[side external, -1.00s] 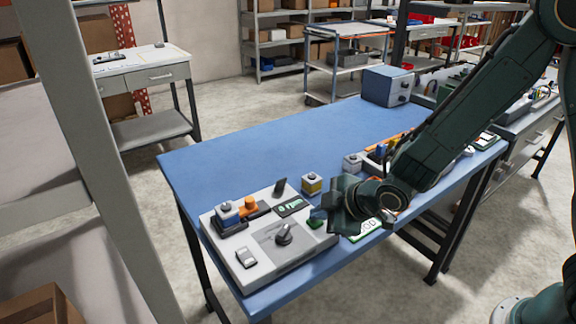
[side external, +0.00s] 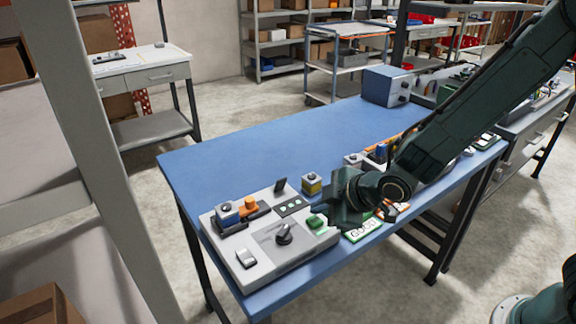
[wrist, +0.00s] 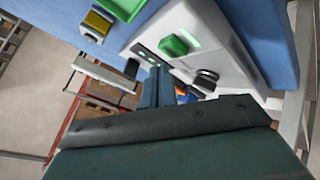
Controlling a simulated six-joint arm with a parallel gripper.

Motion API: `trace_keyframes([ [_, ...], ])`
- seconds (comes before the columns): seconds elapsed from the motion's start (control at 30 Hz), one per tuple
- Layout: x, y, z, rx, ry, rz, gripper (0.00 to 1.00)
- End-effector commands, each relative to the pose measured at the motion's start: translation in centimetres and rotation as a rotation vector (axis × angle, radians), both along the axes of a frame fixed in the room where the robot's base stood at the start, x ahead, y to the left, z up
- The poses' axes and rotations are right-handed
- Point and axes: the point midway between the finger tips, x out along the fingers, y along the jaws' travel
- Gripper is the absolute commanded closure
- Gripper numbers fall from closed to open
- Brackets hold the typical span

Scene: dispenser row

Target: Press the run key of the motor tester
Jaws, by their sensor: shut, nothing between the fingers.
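The motor tester (side external: 265,262) is a light grey box at the near left end of the blue bench. Its green key (side external: 316,222) is on the right side of the top, beside a small dark display (side external: 291,206) with pale marks too small to read. The green key also shows in the wrist view (wrist: 174,46), with a bright green patch beside it. My gripper (side external: 338,216) is shut and empty, just right of the green key and seemingly clear of it. Its fingers show in the wrist view (wrist: 157,78). A black knob (side external: 284,234) is on the tester.
A blue and white part with an orange piece (side external: 249,203) sits in the tester's dark holder. A yellow-banded block (side external: 312,183) stands behind the tester. A green GOOD mat (side external: 362,231) lies right of it. A blue-grey box (side external: 388,86) is at the back. The bench's middle is clear.

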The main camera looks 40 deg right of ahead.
Motion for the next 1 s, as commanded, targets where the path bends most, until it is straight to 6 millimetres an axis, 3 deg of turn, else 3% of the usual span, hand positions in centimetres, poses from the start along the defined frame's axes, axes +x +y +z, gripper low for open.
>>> trace_keyframes([
  [0.37,0.0,0.0,0.3,0.001,-0.002,0.001,1.0],
  [1.0,0.0,0.0,4.6,0.001,-0.003,0.0,1.0],
])
